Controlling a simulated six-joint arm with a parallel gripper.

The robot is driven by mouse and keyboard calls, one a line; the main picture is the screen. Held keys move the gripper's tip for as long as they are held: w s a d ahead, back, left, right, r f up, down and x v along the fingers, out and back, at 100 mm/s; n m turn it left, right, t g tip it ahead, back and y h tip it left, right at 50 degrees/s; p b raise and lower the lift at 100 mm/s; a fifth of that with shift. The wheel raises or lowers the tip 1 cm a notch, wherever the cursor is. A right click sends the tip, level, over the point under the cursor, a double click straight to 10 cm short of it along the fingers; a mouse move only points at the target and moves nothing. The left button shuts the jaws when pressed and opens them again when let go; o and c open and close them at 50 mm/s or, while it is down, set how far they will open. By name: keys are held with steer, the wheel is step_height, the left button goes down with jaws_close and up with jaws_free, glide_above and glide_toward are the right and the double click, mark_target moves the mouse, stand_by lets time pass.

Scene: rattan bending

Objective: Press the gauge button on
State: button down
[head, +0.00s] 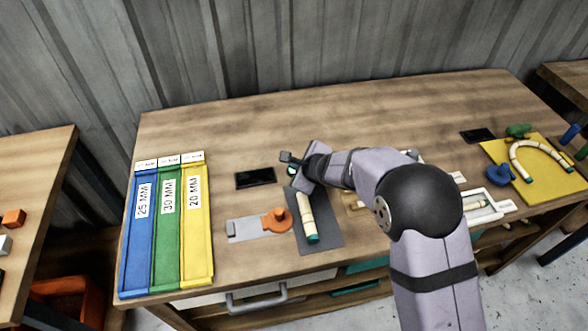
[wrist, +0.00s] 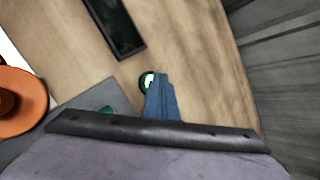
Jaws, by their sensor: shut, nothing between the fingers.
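A small round black button (head: 292,169) with a green-and-white face lies on the wooden table, right of a black display (head: 255,178). In the wrist view the button (wrist: 147,81) is partly covered by the blue closed fingers of my gripper (wrist: 158,76). In the head view my gripper (head: 290,158) is beside or over the button, fingers down; I cannot tell whether they touch it. It is shut and empty. The display (wrist: 117,25) is dark. An orange and grey gauge (head: 277,220) lies in front of the display, its orange part also in the wrist view (wrist: 20,98).
A pale rattan piece (head: 306,214) with a green end lies on a dark grey mat (head: 325,232). Blue, green and yellow size trays (head: 168,255) stand at left. A yellow board (head: 550,190) with a bent piece is at right. The table behind the display is clear.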

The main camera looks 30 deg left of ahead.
steer(key=shift+r+p, duration=0.3)
steer(key=shift+r, duration=0.05)
stand_by(0.5)
steer(key=shift+r+p, duration=2.6)
steer(key=shift+r, duration=0.35)
steer(key=d+r+n+g+h, duration=0.15)
steer(key=d+n, duration=0.25)
steer(key=d, duration=0.5)
steer(key=d+r+n+t+y, duration=0.1)
steer(key=d+r+n, duration=0.2)
steer(key=d, duration=0.5)
steer(key=s+d+n+g+h, duration=0.1)
steer(key=s+d+n+h, duration=0.1)
steer(key=s+d, duration=0.4)
steer(key=s+d+f+n+g+h, duration=0.1)
steer(key=s+d, duration=0.6)
steer(key=d, duration=0.8)
steer(key=s+d+n+g+h, duration=0.2)
steer(key=s+d+n+h, duration=0.2)
steer(key=s+d, duration=0.3)
steer(key=d+n, duration=0.1)
steer(key=d, duration=0.2)
steer(key=shift+d+f+n, duration=0.2)
steer(key=shift+n, duration=0.1)
